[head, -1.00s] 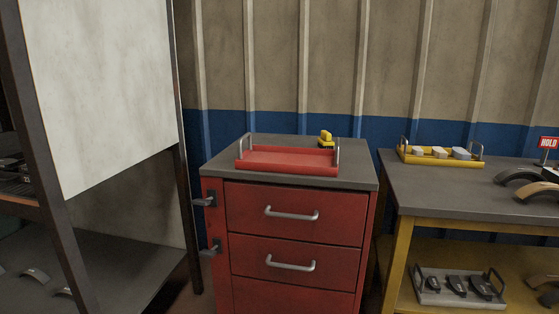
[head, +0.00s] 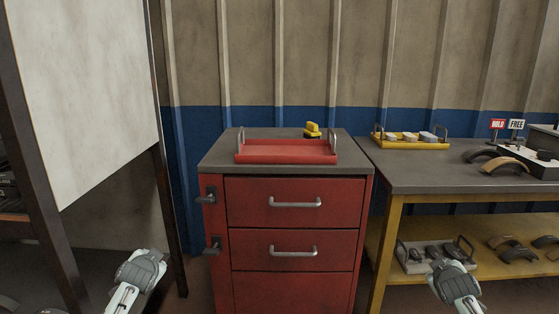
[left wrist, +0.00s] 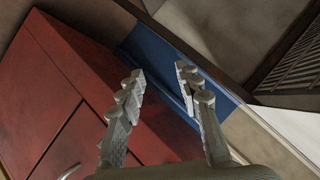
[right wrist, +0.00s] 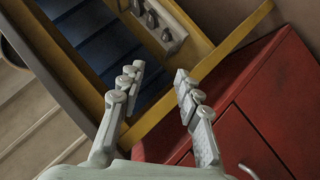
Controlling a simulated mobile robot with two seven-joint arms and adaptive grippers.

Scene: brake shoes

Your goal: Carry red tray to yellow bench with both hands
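The red tray (head: 286,157) lies flat on the grey top of the red drawer cabinet (head: 215,163) and has a metal handle at each end. It appears empty. The yellow bench (head: 455,174), with a grey top and yellow frame, stands to the right of the cabinet. My left gripper (head: 142,268) is low in front of the cabinet's left side. Its fingers are apart and empty in the left wrist view (left wrist: 160,75). My right gripper (head: 455,278) is low in front of the bench. Its fingers are apart and empty in the right wrist view (right wrist: 158,75).
A small yellow object (head: 312,130) sits behind the tray. The bench top holds a yellow tray (head: 412,143) with pale blocks, curved brake shoes (head: 503,163) and HOLD and FREE signs (head: 507,124). The front middle of the bench top is clear. A rack with a white panel (head: 82,90) stands left.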

